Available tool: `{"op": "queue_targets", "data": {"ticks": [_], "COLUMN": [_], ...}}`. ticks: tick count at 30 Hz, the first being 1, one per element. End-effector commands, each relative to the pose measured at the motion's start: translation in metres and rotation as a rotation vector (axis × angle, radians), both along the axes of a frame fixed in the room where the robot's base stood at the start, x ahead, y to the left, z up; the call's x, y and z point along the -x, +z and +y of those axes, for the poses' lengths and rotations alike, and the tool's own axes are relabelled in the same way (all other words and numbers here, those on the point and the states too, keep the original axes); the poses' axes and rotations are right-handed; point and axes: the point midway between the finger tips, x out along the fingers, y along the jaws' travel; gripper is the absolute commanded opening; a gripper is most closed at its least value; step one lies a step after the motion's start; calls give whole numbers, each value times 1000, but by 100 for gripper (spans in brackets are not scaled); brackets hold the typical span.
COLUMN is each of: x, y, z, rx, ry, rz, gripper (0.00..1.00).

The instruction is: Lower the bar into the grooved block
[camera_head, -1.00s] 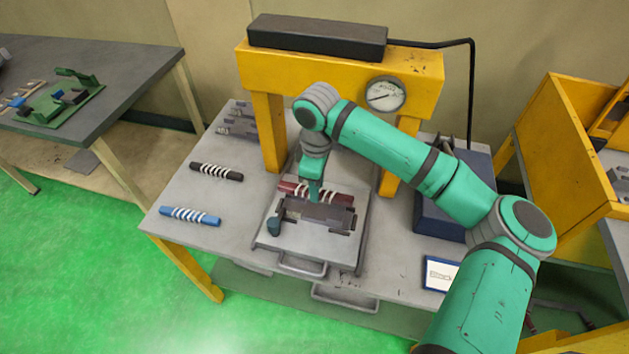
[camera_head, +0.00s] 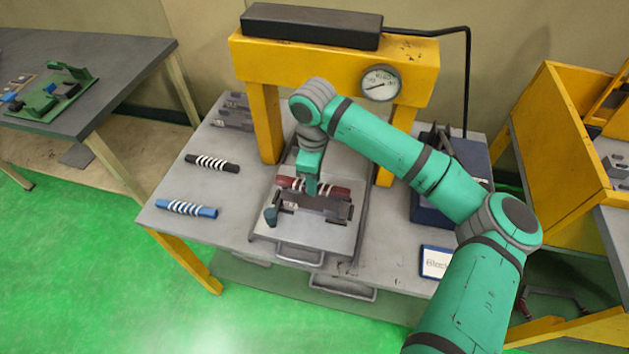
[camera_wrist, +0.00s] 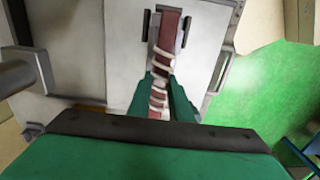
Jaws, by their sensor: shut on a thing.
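A dark red bar (camera_head: 339,191) with white windings is held in my gripper (camera_head: 311,190), above or at the grey grooved block (camera_head: 325,208) on the press's tray. In the wrist view, my gripper (camera_wrist: 161,92) is shut around the wound middle of the red bar (camera_wrist: 170,30), which runs lengthwise between dark upright pieces of the block (camera_wrist: 150,27). The bar looks in line with the block. Whether it touches the groove bottom is hidden by the fingers and windings.
The tray (camera_head: 300,236) sits under a yellow press (camera_head: 400,60) with a gauge, its posts close to my arm. A black wound bar (camera_head: 212,163) and a blue wound bar (camera_head: 187,208) lie on the table at left. Dark blocks (camera_head: 233,118) stand behind them.

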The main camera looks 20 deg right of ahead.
Motion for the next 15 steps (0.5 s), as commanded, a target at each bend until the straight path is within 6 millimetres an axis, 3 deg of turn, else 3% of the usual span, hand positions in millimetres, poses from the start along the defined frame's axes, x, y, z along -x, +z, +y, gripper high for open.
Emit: {"op": "queue_targets", "data": {"ticks": [15], "x": [2], "y": [-7], "z": [-7], "rx": [0], "ry": [-12], "rz": [-1], "gripper": [0]}}
